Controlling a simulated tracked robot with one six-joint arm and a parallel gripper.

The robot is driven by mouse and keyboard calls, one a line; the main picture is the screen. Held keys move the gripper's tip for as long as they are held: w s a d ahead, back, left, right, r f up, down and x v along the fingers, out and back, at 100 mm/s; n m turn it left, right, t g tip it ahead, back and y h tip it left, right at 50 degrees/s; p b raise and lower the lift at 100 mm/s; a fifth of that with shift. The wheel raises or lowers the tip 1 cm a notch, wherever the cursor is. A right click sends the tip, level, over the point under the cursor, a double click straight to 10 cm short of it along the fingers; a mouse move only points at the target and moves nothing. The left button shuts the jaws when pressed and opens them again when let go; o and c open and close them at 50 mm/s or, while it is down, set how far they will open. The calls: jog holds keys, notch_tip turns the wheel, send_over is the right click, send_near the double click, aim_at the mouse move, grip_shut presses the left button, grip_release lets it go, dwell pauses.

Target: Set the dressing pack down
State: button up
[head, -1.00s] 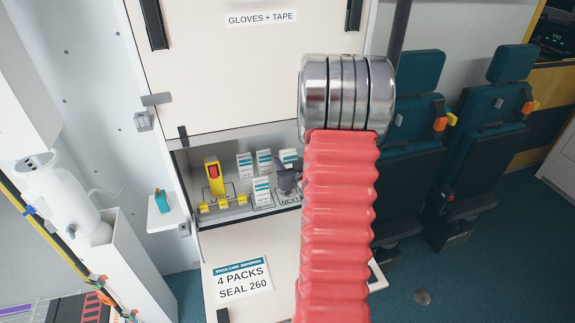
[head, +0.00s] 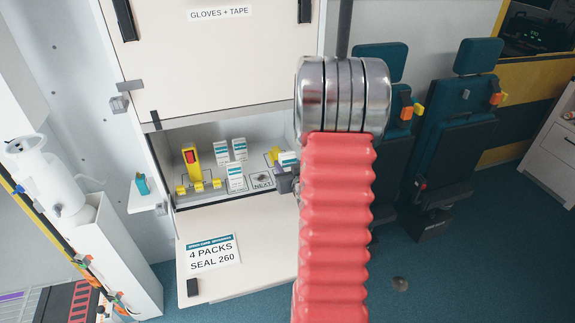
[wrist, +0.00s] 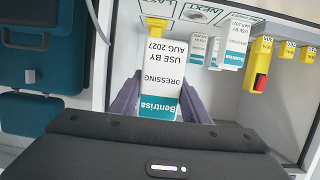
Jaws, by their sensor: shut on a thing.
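The dressing pack (wrist: 160,82), white with a teal band marked Bentrisa, stands between the two purple-grey fingers of my gripper (wrist: 159,102), which are shut on its sides. It appears upside down in the wrist view. In the head view the pack (head: 287,158) shows above my dark gripper (head: 285,180), at the right end of the open locker compartment (head: 207,204). A yellow bracket (wrist: 156,27) and a LAST marking are just beyond the pack in the wrist view. I cannot tell whether its base touches the shelf.
Three similar packs (head: 235,178) and a yellow tool with a red part (head: 192,165) stand left of a NEXT plate (head: 262,180). A lowered flap (head: 260,255) lies below. My red arm hides the compartment's right side. Teal seats (head: 450,140) are at right.

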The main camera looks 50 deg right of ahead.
jog(key=shift+a, duration=0.35)
jog(key=shift+a+r, duration=0.1)
jog(key=shift+a, duration=0.25)
jog(key=w+a+r+n+y, duration=0.2)
jog(key=w+a, duration=0.2)
jog(key=a, duration=0.9)
jog(key=w+a+r+n+t+y, duration=0.1)
jog(key=w+a, duration=0.3)
jog(key=a, duration=1)
jog(key=w+a+r+n+t+y, duration=0.1)
jog(key=w+a+r+n+y, duration=0.2)
jog(key=a, duration=1)
jog(key=shift+w+a+y, duration=0.15)
jog(key=shift+w+y, duration=0.45)
jog(key=shift+w, duration=0.35)
jog(key=shift+s, duration=0.15)
